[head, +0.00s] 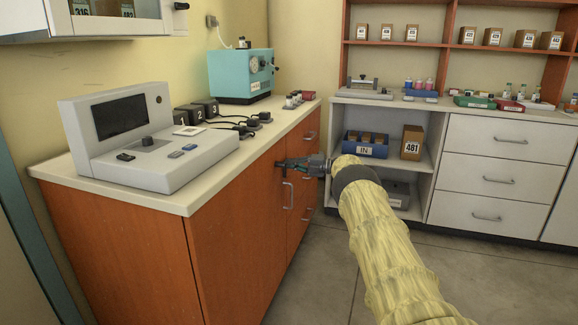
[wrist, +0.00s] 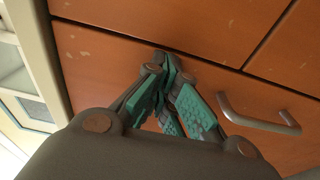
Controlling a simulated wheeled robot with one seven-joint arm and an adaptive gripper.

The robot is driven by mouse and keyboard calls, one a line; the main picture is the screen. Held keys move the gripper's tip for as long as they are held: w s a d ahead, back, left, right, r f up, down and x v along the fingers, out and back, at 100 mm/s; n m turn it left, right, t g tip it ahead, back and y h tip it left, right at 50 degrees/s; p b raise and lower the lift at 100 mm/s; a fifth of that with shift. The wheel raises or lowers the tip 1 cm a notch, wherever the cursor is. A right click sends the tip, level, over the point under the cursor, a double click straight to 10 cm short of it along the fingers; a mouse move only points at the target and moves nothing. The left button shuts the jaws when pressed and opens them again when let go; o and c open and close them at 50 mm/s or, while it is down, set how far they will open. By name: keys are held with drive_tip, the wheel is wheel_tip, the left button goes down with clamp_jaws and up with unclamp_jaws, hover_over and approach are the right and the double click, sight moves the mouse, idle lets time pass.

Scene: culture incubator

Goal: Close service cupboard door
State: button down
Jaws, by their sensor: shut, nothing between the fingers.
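The service cupboard is the orange-red cabinet under the left counter. Its door (head: 269,205) with a vertical metal handle (head: 288,197) faces right and looks flush or nearly flush with the front; a small gap cannot be ruled out. My gripper (head: 280,164) is in front of the door's upper part, just above the handle. In the wrist view, my gripper (wrist: 170,75) is shut and empty, with its teal-padded fingertips together at the orange panel (wrist: 150,30). I cannot tell if they touch it. The handle (wrist: 258,122) is beside the fingers, not held.
The counter (head: 190,195) bears a grey console (head: 145,135) and a teal device (head: 240,75). Drawers (head: 309,134) lie farther along the cabinet front. A white unit (head: 500,160) with an open shelf stands at the back. The floor (head: 320,265) right of the cabinet is clear.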

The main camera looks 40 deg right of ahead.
drive_tip(key=shift+w+a+r, duration=0.25)
drive_tip(key=shift+w+a, duration=0.05)
drive_tip(key=shift+w, duration=0.1)
drive_tip(key=shift+d, duration=0.15)
drive_tip(key=v, duration=1.3)
drive_tip(key=shift+w+d+f, duration=0.2)
drive_tip(key=shift+w+f, duration=0.05)
drive_tip(key=shift+f, duration=0.05)
